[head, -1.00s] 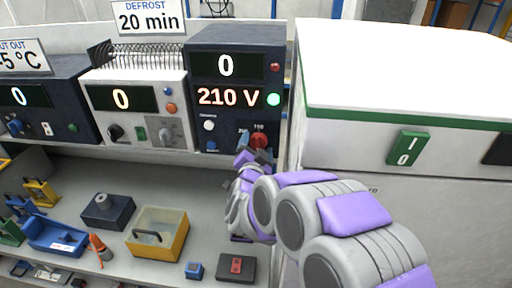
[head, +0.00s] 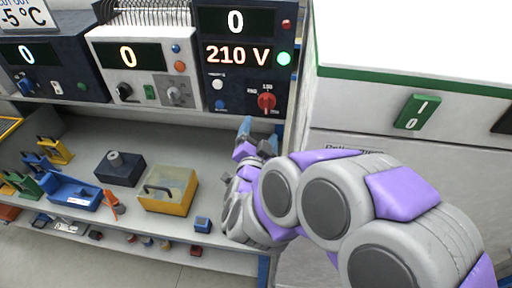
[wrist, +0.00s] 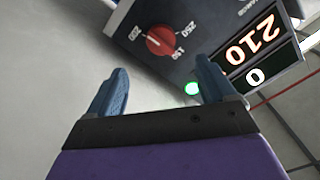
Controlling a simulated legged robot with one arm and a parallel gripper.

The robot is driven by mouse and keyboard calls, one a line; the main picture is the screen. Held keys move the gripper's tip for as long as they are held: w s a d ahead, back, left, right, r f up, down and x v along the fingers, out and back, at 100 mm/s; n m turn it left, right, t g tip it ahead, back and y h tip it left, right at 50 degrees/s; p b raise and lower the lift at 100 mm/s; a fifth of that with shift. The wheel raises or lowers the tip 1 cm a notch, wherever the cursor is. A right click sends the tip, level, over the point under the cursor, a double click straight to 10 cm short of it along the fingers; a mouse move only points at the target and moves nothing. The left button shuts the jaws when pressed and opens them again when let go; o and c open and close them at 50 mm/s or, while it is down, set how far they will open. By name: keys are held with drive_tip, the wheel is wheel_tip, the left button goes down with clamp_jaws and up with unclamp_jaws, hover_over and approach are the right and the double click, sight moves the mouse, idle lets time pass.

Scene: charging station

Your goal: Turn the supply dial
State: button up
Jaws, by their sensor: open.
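The red supply dial (head: 266,101) is at the lower right of the dark supply unit (head: 209,83) in the head view. In the wrist view the dial (wrist: 160,41) is at the top, with 150, 200 and 250 printed around it. The unit's display (head: 237,55) reads 210 V, with 0 above it. A green light (head: 284,58) glows beside it. My gripper (head: 258,134) is just below the dial, open and apart from it. In the wrist view its blue fingers (wrist: 160,72) are spread, with nothing between them.
A pale instrument (head: 140,67) and another dark one (head: 52,72) stand to the left. The lower shelf holds a yellow box (head: 167,205), a dark box (head: 118,172) and blue trays. A white cabinet with a green switch (head: 413,112) stands to the right.

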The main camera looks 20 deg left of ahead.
drive_tip(key=shift+b+v, duration=2.75)
drive_tip(key=shift+b, duration=1.45)
drive_tip(key=n+p, duration=0.6)
drive_tip(key=p, duration=0.3)
approach(266, 107)
drive_tip(key=x, duration=1)
drive_tip(key=shift+w+a+b, duration=0.1)
drive_tip(key=shift+w+b, duration=0.05)
drive_tip(key=shift+b, duration=0.15)
drive_tip(key=shift+c, duration=0.5)
